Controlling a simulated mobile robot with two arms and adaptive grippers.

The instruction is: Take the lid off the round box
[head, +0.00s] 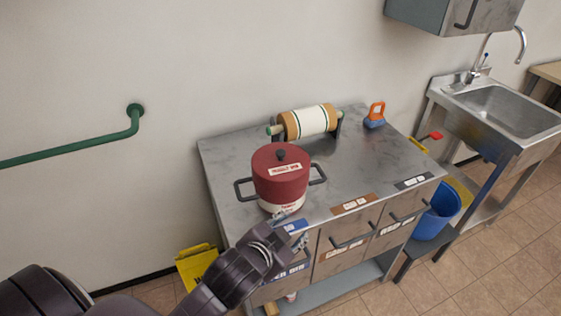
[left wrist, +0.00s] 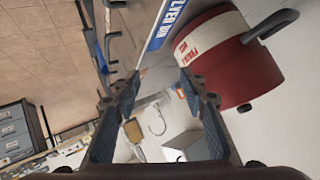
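The round box (head: 281,179) is a red, pot-like drum with a white lower band and dark side handles. It stands upright on the metal counter, and its red lid (head: 277,156) with a small black knob is on top. The box also shows turned on its side at the right of the left wrist view (left wrist: 232,88). My left gripper (head: 291,226) is low at the front of the box, near the counter's front edge, partly hidden by its own arm. In the left wrist view its fingers (left wrist: 160,92) are spread with nothing between them. My right gripper is not in view.
The metal counter (head: 365,160) has labelled drawers with handles along its front. A paper roll on a holder (head: 312,122) stands behind the box, and an orange-and-blue item (head: 375,115) sits farther right. A sink (head: 512,110) and blue bin (head: 437,212) are at right.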

